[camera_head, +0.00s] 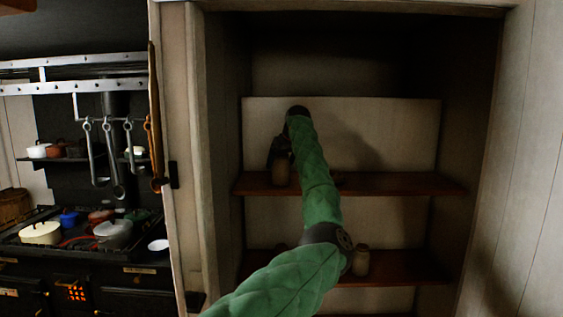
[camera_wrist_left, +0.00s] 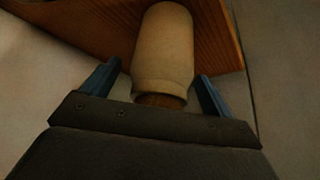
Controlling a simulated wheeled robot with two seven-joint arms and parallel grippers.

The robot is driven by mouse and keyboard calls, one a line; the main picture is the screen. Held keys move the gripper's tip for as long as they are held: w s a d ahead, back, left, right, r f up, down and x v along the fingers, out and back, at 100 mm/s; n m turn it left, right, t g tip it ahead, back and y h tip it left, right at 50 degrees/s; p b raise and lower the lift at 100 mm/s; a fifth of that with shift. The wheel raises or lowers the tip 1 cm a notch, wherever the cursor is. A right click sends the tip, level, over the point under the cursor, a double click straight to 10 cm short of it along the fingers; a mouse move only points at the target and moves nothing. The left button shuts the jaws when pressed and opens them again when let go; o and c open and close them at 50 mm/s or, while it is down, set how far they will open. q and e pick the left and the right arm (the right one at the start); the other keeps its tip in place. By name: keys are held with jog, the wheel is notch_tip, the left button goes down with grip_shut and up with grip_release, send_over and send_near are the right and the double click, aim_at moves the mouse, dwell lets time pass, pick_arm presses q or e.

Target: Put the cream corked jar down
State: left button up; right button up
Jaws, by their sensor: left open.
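The cream corked jar (camera_head: 281,174) stands on the upper wooden shelf (camera_head: 400,184) of the cupboard, left of my green left arm. In the left wrist view the jar (camera_wrist_left: 163,48) has its brown cork facing my palm and its far end against the shelf board. My left gripper (camera_head: 281,150) is at the top of the jar. Its two blue fingers (camera_wrist_left: 158,72) are apart, one on each side of the jar, with a visible gap on the left side; the right finger is very close to it. My right gripper is not in view.
A similar jar (camera_head: 361,261) stands on the lower shelf (camera_head: 405,268), right beside my arm. A small dark thing on the upper shelf is mostly hidden behind my arm. The upper shelf's right side is clear. A stove with pots (camera_head: 113,233) is left of the cupboard.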

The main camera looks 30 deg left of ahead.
pick_arm(q)
jog(key=shift+r, duration=0.15)
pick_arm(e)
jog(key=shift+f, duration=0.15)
pick_arm(q)
jog(key=shift+d+r+b, duration=0.2)
jog(key=shift+b, duration=0.3)
jog(key=b+v, duration=0.2)
jog(key=v, duration=0.2)
jog(key=shift+b, duration=0.4)
jog(key=b+v, duration=0.3)
jog(key=v, duration=0.4)
jog(key=shift+r, duration=0.2)
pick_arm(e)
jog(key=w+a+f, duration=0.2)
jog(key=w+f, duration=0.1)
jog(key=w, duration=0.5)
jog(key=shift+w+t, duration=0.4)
pick_arm(q)
jog(key=shift+s+f, duration=0.1)
jog(key=shift+s, duration=0.05)
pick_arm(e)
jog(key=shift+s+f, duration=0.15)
